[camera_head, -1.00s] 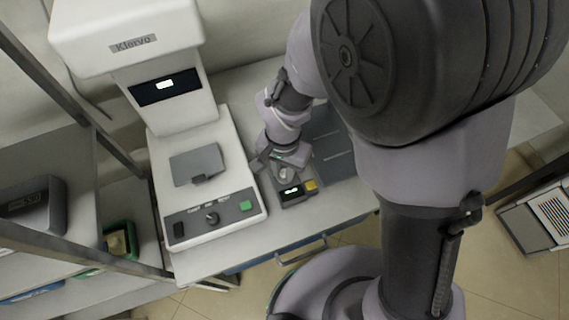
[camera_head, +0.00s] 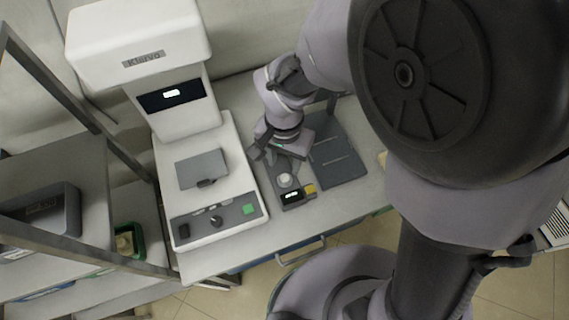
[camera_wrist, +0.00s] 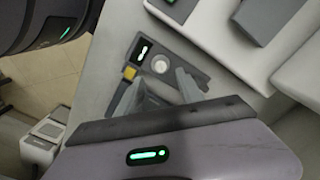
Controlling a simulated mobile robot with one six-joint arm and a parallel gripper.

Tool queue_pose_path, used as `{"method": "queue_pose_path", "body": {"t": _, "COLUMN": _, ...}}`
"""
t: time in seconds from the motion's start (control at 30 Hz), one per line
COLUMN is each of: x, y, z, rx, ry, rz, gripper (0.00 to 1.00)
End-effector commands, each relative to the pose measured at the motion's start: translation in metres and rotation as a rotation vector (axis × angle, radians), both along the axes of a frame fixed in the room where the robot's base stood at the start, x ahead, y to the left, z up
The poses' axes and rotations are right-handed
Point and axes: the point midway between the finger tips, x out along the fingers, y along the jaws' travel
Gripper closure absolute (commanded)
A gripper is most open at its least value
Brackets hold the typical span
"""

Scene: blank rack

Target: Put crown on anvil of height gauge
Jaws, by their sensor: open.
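A small dark gauge (camera_head: 299,202) with a lit display and a yellow button sits on the bench; it also shows in the wrist view (camera_wrist: 134,56). It looks like the height gauge. A pale round piece (camera_head: 285,180) stands on it, also seen in the wrist view (camera_wrist: 160,64). I cannot tell how much of this is crown and how much is anvil. My gripper (camera_head: 279,156) is just behind the pale piece in the head view. In the wrist view my gripper (camera_wrist: 160,78) is open, its fingers apart, with nothing seen between them.
A tall white machine (camera_head: 228,150) marked "Klervo" stands close left of the gauge. A dark flat panel (camera_head: 340,165) lies to its right. Shelving (camera_head: 80,163) is at the far left. The bench front (camera_head: 215,260) is clear.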

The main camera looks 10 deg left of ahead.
Motion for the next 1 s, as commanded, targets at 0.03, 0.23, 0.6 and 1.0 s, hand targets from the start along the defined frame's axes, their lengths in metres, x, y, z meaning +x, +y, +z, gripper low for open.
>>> {"method": "queue_pose_path", "body": {"t": 0.03, "x": 0.0, "y": 0.0, "z": 0.018, "rx": 0.001, "ry": -0.001, "rz": 0.0, "gripper": 0.56}}
{"method": "queue_pose_path", "body": {"t": 0.23, "x": 0.0, "y": 0.0, "z": 0.044, "rx": 0.001, "ry": 0.0, "rz": -0.001, "gripper": 0.56}}
{"method": "queue_pose_path", "body": {"t": 0.6, "x": -0.002, "y": -0.076, "z": 0.137, "rx": 0.133, "ry": -0.162, "rz": -0.084, "gripper": 0.56}}
{"method": "queue_pose_path", "body": {"t": 1.0, "x": -0.069, "y": -0.164, "z": 0.212, "rx": 0.209, "ry": -0.501, "rz": -0.143, "gripper": 0.56}}
